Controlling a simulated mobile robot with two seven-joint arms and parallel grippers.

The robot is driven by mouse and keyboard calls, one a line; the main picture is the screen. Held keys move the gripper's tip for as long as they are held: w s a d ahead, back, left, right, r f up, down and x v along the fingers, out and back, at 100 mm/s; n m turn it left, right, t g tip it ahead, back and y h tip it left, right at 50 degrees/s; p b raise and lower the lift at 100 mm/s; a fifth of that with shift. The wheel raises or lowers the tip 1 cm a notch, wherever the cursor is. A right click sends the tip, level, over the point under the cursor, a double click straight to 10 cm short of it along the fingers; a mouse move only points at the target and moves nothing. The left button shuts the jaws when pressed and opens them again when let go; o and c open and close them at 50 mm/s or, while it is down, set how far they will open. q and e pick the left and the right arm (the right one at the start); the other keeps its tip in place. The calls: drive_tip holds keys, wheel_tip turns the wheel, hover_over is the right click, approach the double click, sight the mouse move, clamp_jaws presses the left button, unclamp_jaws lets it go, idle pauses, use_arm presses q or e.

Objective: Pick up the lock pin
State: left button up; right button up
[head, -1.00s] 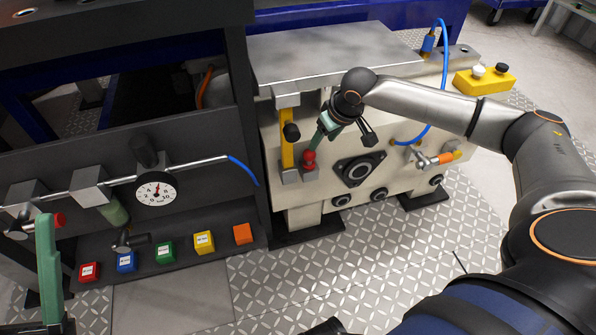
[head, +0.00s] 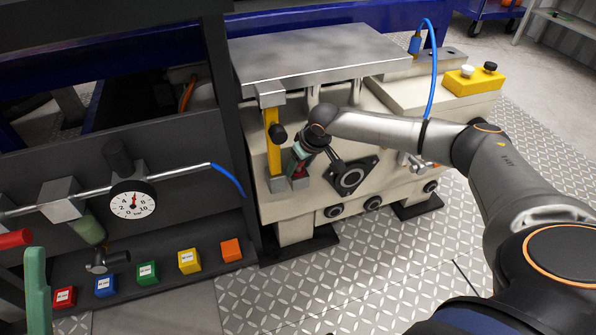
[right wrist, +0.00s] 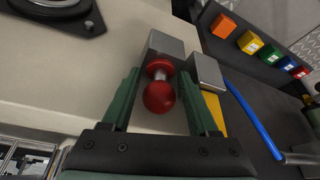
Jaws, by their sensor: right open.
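The lock pin (right wrist: 158,97) shows in the right wrist view as a red ball head with a red collar and a short metal shank, at a grey metal block (right wrist: 167,45). My right gripper (right wrist: 159,76) is open, with one green finger on each side of the pin and gaps between. In the head view this gripper (head: 298,163) is at the front of the cream machine, and it mostly hides the pin. One green finger of my left gripper (head: 37,290) shows at the lower left; its opening cannot be judged.
A yellow bar (head: 272,145) with a black knob stands just left of the right gripper. A black flange (head: 350,176) is to its right. A steel plate (head: 320,55) overhangs above. A dark panel with a gauge (head: 133,205) and several coloured blocks is at the left.

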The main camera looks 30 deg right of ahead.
drive_tip(key=shift+c, duration=0.3)
clamp_jaws()
idle(0.3)
